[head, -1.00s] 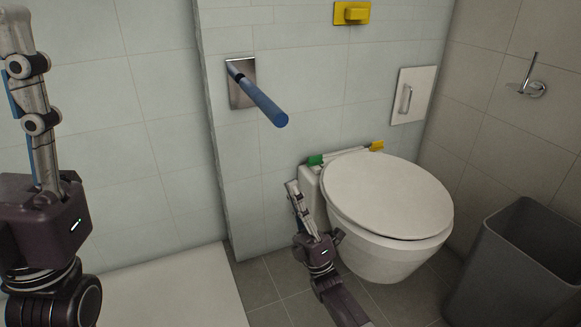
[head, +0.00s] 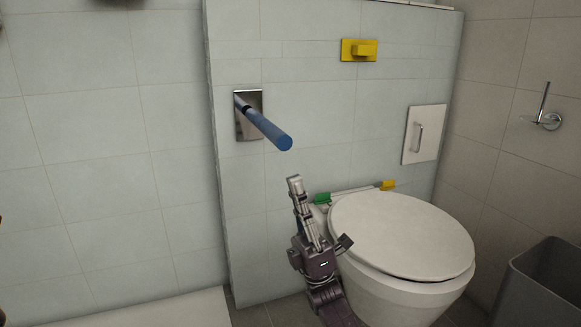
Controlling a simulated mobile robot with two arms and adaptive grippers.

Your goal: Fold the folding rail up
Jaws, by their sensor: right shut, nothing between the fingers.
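The folding rail (head: 266,127) is a blue bar that sticks out from a metal wall plate (head: 244,121) on the tiled wall, left of the toilet. It is lowered, pointing out into the room. My right gripper (head: 294,181) is below the rail's free end, beside the toilet, with its fingers pointing up. It is shut and empty, and a gap shows between its fingertips and the rail. My left gripper is not in view; only a sliver of something dark shows at the left edge.
The toilet (head: 400,236) with its lid down stands right of my right gripper. A green and yellow-ended bar (head: 354,192) lies behind the lid. A yellow flush plate (head: 359,50), a white panel with a handle (head: 424,134), a holder (head: 548,120) and a grey bin (head: 548,285) are nearby.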

